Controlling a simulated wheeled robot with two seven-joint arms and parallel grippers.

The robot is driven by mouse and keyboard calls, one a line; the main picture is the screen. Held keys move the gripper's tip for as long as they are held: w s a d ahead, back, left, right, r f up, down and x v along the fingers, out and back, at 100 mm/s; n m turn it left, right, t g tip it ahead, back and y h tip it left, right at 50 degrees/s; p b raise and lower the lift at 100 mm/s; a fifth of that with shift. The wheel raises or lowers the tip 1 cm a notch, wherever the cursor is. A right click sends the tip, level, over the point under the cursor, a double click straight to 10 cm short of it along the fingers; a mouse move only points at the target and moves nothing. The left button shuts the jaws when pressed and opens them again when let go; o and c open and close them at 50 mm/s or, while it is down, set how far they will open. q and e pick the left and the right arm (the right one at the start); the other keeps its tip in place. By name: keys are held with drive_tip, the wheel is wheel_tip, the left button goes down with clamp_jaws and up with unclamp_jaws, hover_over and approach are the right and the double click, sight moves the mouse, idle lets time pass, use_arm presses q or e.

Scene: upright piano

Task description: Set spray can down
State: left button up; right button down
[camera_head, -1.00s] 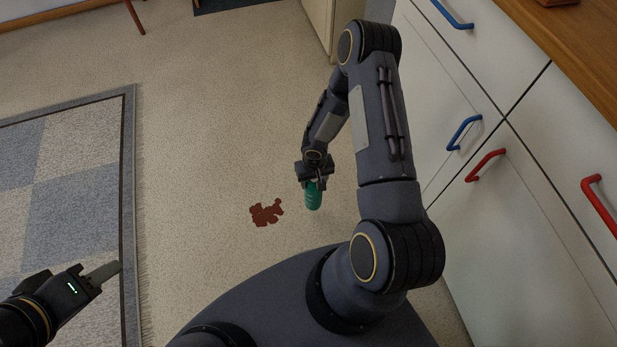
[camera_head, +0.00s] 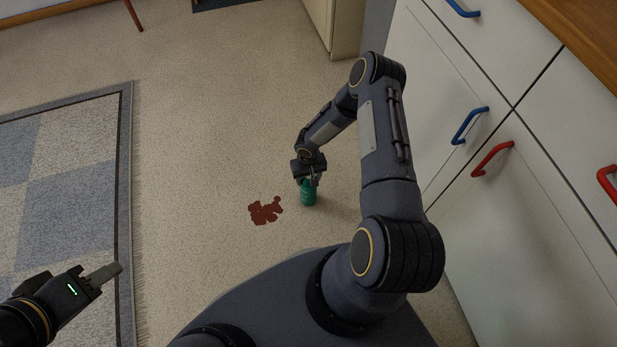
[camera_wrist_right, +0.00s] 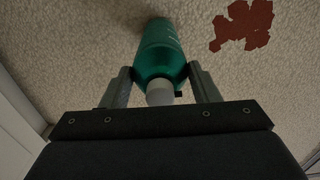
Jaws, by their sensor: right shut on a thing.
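The spray can is green with a pale cap. In the head view the spray can (camera_head: 308,194) is upright, low over or on the floor; I cannot tell whether its base touches. My right gripper (camera_head: 310,180) is shut on its upper part from above. In the right wrist view the can (camera_wrist_right: 162,50) sits between the two fingers of the right gripper (camera_wrist_right: 160,76), with its cap toward the camera. My left gripper (camera_head: 110,272) is at the lower left, away from the can; its finger gap cannot be made out.
A dark red stain (camera_head: 265,210) lies on the floor just left of the can, and also shows in the right wrist view (camera_wrist_right: 241,25). A checked rug (camera_head: 60,190) is at the left. White cabinets (camera_head: 480,190) with blue and red handles stand at the right. Speckled floor beyond is clear.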

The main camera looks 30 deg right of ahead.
drive_tip(key=shift+f, duration=0.15)
drive_tip(key=c, duration=0.5)
unclamp_jaws()
